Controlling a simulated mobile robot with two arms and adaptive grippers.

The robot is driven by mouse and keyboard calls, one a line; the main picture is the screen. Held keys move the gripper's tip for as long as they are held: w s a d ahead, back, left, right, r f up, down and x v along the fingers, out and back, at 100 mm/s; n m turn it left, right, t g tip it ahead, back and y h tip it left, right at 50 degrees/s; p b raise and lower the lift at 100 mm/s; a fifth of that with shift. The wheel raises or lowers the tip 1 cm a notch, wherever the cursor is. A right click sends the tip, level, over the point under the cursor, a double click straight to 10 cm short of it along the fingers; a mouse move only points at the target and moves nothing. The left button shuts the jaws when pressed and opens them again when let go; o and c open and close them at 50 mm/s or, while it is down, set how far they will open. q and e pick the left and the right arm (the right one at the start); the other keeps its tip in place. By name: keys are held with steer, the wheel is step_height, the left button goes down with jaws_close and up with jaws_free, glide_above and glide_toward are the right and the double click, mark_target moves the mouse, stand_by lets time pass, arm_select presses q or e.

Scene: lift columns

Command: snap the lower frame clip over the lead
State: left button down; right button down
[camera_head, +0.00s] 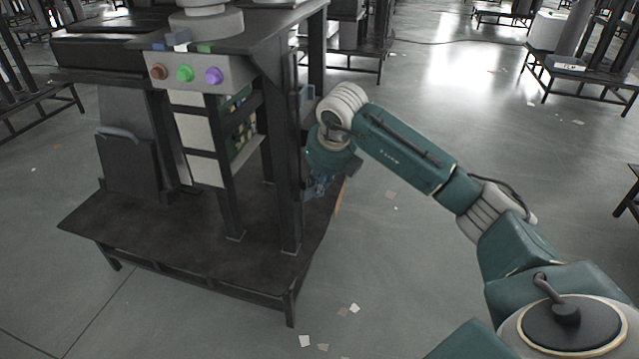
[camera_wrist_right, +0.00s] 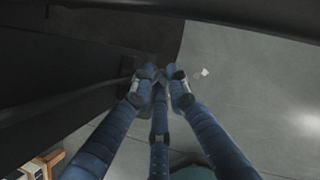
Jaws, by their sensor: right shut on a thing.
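My right gripper (camera_head: 319,186) is low beside the dark front post of the column frame (camera_head: 288,170), on its right side. The wrist hides part of it. In the right wrist view its blue fingers (camera_wrist_right: 160,88) come together on a small dark thing, which I take to be the lower frame clip; the fingertips mostly cover it. A dark rounded strand (camera_wrist_right: 112,83) runs to the fingertips from the left. It may be the lead, but I cannot tell whether the clip is around it. My left gripper is in neither view.
The column frame stands on a dark low platform (camera_head: 170,235). Its control box (camera_head: 200,72) has brown, green and purple buttons. A blue-grey part (camera_head: 306,96) sits higher on the post. Open grey floor (camera_head: 420,250) with paper scraps lies to the right.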

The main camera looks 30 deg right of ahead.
steer(key=shift+s+d, duration=0.1)
steer(key=shift+d, duration=0.3)
steer(key=c, duration=1.8)
jaws_free()
steer(key=shift+f, duration=0.1)
steer(key=shift+o, duration=0.2)
steer(key=shift+a, duration=0.1)
steer(key=shift+r, duration=0.3)
steer(key=d+v, duration=0.1)
steer(key=v, duration=1)
steer(key=shift+s+a+r, duration=0.15)
steer(key=shift+s+a, duration=0.05)
steer(key=shift+a, duration=0.25)
